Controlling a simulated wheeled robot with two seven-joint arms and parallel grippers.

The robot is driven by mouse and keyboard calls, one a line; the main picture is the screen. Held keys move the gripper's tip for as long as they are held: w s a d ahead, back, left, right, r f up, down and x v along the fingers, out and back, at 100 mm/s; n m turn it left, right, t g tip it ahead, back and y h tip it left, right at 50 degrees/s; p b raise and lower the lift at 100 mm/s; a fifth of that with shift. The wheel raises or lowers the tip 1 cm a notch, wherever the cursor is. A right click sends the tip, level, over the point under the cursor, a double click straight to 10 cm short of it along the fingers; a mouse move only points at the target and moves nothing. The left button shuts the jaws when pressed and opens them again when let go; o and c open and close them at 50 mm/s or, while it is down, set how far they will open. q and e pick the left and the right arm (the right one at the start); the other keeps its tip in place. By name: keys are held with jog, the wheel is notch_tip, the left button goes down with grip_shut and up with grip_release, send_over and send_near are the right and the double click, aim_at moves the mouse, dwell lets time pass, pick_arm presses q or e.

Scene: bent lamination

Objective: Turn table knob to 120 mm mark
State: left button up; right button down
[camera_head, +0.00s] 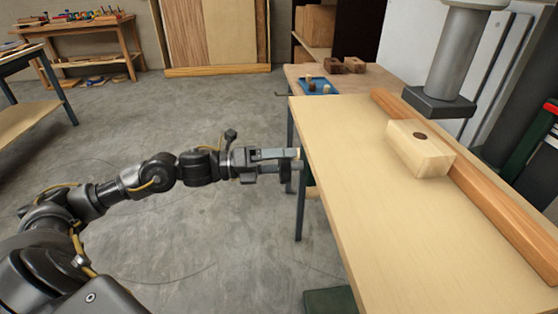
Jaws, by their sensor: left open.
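My left gripper (295,160) reaches in from the left at the near-left edge of the light wooden worktable (345,185). Its fingers are open and point at the table edge; I see nothing between them. Whether the fingertips touch the edge I cannot tell. I cannot make out a table knob or a 120 mm mark; any knob by the gripper is hidden or too small to tell. My right gripper is not in view.
A pale wood block (415,155) with a dark round spot rests on the table against a long brown rail (490,200). A grey column (455,60) with a dark foot (440,102) hangs above. A blue tray (320,89) lies behind.

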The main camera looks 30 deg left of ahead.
pick_arm(q)
jog(key=shift+s+a+f, duration=0.15)
jog(key=shift+s+a, duration=0.1)
jog(key=shift+a, duration=0.15)
jog(key=b+v, duration=0.1)
jog(key=v, duration=0.3)
jog(key=shift+s+a, duration=0.3)
jog(key=p, duration=0.4)
send_near(279, 163)
jog(key=shift+s+r, duration=0.35)
jog(key=shift+r, duration=0.1)
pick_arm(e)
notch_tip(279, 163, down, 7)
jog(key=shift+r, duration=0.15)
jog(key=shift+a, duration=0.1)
